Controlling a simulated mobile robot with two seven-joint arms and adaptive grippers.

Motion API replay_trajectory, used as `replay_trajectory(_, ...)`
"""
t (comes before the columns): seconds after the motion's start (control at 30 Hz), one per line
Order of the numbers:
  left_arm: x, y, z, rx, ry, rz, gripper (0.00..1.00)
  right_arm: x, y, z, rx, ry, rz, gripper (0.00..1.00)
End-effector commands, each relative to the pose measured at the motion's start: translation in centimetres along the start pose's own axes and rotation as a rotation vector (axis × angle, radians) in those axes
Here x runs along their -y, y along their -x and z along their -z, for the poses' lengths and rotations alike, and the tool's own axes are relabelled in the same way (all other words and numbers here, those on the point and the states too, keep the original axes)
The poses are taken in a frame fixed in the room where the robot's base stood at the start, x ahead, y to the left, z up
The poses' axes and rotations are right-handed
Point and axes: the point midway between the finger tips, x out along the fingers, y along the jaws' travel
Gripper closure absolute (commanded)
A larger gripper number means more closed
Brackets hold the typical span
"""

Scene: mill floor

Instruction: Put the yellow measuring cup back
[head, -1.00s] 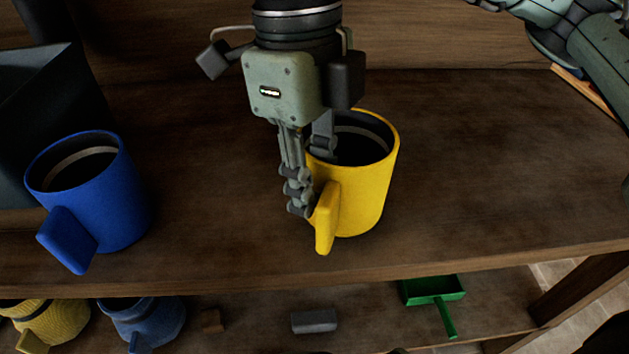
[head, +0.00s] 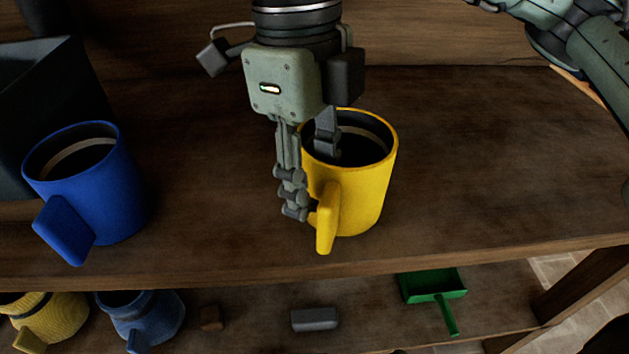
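The yellow measuring cup (head: 367,190) stands upright on the wooden shelf (head: 490,170), with its handle toward the front. My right gripper (head: 311,180) reaches down from above at the cup's left side. One finger is inside the cup and the other is outside, near the handle. The fingers straddle the wall with a gap between them, so the gripper looks open. The inner fingertip is partly hidden in the cup. My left gripper is not in view.
A blue cup (head: 110,198) stands on the left, beside a dark bin (head: 35,110). The shelf right of the yellow cup is clear. A lower shelf holds a green scoop (head: 434,287), a grey block (head: 314,320), a brown block (head: 211,317) and two pots at left.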

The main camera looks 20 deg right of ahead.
Motion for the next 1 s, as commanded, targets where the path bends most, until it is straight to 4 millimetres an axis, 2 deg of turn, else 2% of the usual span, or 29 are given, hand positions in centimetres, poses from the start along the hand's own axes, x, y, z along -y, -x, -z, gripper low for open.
replay_trajectory(0.07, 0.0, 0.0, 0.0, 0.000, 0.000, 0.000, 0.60, 0.0, 0.0, 0.0, 0.000, 0.000, 0.000, 0.53)
replay_trajectory(0.33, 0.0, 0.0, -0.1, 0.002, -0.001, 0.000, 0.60, 0.0, 0.0, 0.0, 0.000, 0.000, 0.000, 0.53)
replay_trajectory(0.47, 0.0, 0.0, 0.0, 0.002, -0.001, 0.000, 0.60, 0.0, 0.7, -0.1, 0.001, -0.001, 0.000, 0.53)
replay_trajectory(0.8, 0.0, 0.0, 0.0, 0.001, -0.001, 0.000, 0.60, 0.0, 5.7, 0.0, 0.002, 0.001, 0.001, 0.53)
replay_trajectory(1.0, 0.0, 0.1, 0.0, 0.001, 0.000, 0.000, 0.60, 0.0, 7.9, -0.1, 0.007, -0.001, 0.002, 0.53)
